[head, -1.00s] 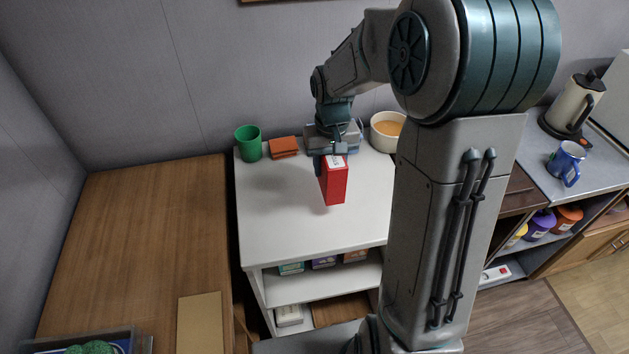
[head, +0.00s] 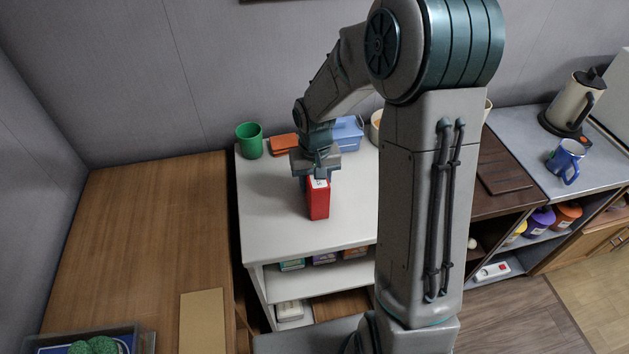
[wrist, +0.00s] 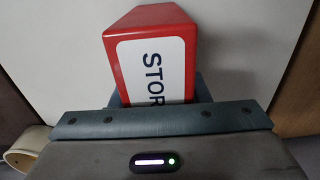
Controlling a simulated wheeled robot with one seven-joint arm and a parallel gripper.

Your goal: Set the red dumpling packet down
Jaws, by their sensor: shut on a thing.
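The red dumpling packet (head: 318,203) is a red box with a white label, upright over the white shelf top (head: 270,225). My gripper (head: 318,180) is above it and shut on its upper end. In the wrist view the red packet (wrist: 158,50) juts out beyond the gripper (wrist: 160,100), with the letters "STOR" on its label. The fingertips are mostly hidden by the packet and the gripper body. I cannot tell whether the packet's bottom touches the shelf top.
A green cup (head: 249,140), an orange-brown block (head: 284,144) and a blue container (head: 347,133) stand along the back of the shelf top. A bowl (head: 376,127) is partly hidden by my arm. The shelf top is clear to the left and front of the packet.

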